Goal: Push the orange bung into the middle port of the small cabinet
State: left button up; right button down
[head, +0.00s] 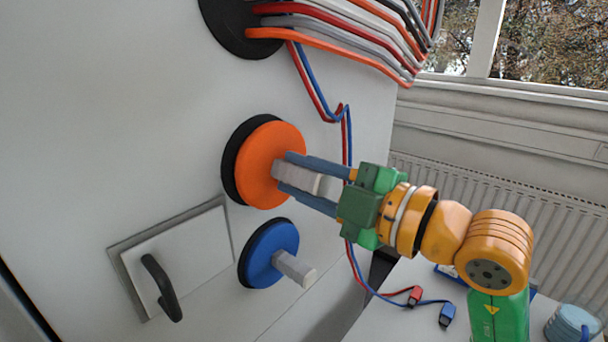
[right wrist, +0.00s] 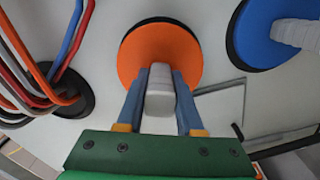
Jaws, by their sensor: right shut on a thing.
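The orange bung (head: 265,150) is a round disc with a pale grey handle. It sits against the black ring of the middle port (head: 232,165) on the white cabinet (head: 120,110). My right gripper (head: 283,177) is shut on the grey handle, one finger on either side. I cannot tell how deep the bung sits. My left gripper is not in view.
A blue bung (head: 262,255) with a grey handle fills the port below. Several cables (head: 340,30) leave the black top port (head: 235,35). Red and blue leads hang behind my right gripper. A hatch with a black handle (head: 160,287) is at lower left.

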aim_at(325, 186)
jog(key=shift+x, duration=0.95)
dwell(0.4)
jog(key=c, duration=0.8)
grip_release()
jog(key=o, duration=0.3)
jog(key=shift+s, duration=0.1)
jog(key=o, duration=0.5)
jog(key=shift+v, duration=2.65)
jog(key=shift+b+v, duration=0.5)
jog(key=shift+v, duration=2.4)
